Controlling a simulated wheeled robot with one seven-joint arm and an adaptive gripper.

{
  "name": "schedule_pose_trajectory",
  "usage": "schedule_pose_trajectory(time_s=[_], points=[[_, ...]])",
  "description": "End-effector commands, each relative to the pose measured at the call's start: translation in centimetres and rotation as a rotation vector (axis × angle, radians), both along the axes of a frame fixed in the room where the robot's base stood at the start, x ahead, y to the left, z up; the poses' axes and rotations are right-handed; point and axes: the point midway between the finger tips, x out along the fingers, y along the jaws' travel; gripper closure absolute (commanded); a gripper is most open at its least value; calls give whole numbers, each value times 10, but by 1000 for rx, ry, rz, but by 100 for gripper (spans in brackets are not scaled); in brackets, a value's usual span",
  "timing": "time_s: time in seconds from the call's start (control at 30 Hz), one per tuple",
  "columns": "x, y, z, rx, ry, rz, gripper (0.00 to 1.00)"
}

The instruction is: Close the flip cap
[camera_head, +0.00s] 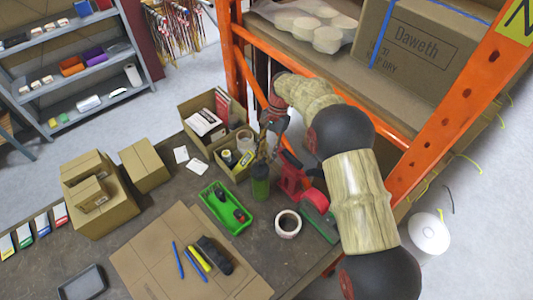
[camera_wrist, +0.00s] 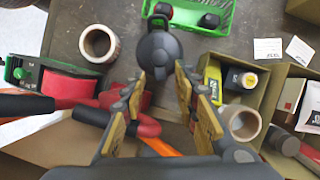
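A green bottle (camera_head: 260,182) stands upright on the table, beside the green tray. The wrist view looks down on its dark grey lid (camera_wrist: 158,52). A small dark loop-like part (camera_wrist: 160,14) sticks out from the lid toward the tray; I cannot tell for sure whether it is the flip cap standing open. My gripper (camera_wrist: 160,84) is open and empty, its padded fingers pointing down on either side of the near part of the lid. Whether they touch it is unclear. In the head view my gripper (camera_head: 268,135) is above the bottle, which it partly hides.
A green tray (camera_head: 226,208) lies left of the bottle. A tape roll (camera_head: 288,224) and a red tape dispenser (camera_head: 291,178) are to its right. A cardboard box (camera_head: 236,170) with jars stands behind. An orange rack post (camera_head: 440,125) rises at right.

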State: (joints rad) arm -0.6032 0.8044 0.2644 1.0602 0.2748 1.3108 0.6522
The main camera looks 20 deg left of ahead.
Motion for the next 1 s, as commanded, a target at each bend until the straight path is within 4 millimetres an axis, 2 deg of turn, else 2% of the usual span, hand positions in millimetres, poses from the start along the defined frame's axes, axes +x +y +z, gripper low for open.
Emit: schedule_pose_trajectory(time_s=[0.17, 0.6, 0.8, 1.0], points=[[8, -1, 17, 2, -3, -1, 70], [39, -6, 93, 1, -2, 0, 70], [45, -7, 107, 0, 0, -1, 70], [46, -7, 110, 0, 0, -1, 70]])
